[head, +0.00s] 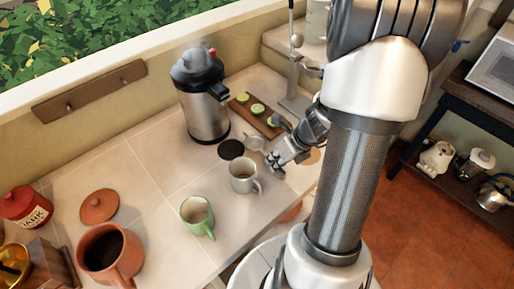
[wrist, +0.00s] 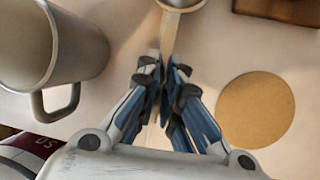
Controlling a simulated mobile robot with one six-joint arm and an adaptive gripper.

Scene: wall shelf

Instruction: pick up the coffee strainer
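The coffee strainer (head: 254,142) is a small pale round cup with a thin handle, on the counter between the white mug and the lime board. In the wrist view its bowl is cut off by the top edge, and its handle (wrist: 169,34) runs down between my fingers. My gripper (head: 277,163) is low over the counter, right of the white mug. In the wrist view my gripper (wrist: 166,72) has its fingertips close together on both sides of the handle and appears shut on it. The fingers hide part of the handle.
A white mug (head: 243,177) stands close beside my gripper, with a dark disc (head: 231,149) behind it. A tan disc (wrist: 256,110) lies to the right. A steel airpot (head: 202,95), lime board (head: 257,115) and green mug (head: 197,215) stand around.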

